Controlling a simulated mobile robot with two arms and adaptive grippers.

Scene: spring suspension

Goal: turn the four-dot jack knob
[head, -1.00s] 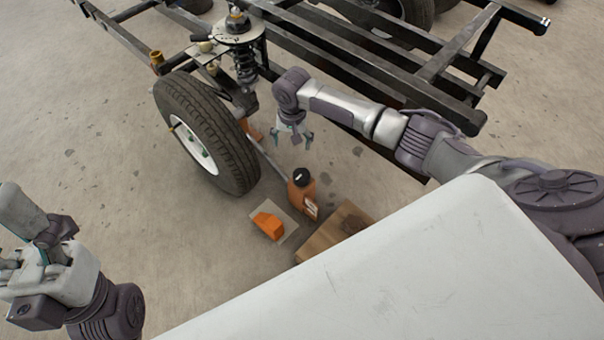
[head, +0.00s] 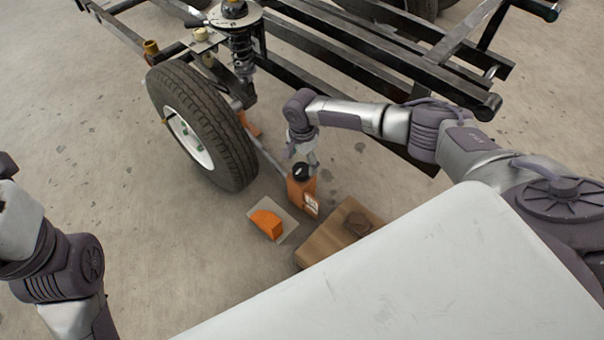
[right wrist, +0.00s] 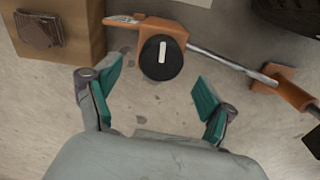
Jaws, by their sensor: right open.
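The jack has an orange body (head: 303,194) with a black round knob (head: 300,170) on top. In the right wrist view the knob (right wrist: 161,58) carries a single white bar. I cannot make out any dots on the jack. My right gripper (head: 306,158) is just above and beside the knob in the head view. In the right wrist view its teal-padded fingers (right wrist: 158,82) are spread wide and empty, with the knob ahead of the gap between them and apart from both. My left arm shows at the left of the head view, but its gripper is out of frame.
A large wheel (head: 205,125) and spring suspension (head: 242,50) stand left of the jack. A metal bar runs from the jack toward the wheel. A dark frame (head: 400,60) lies behind. An orange block (head: 266,222) and a wooden box (head: 318,250) are close in front.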

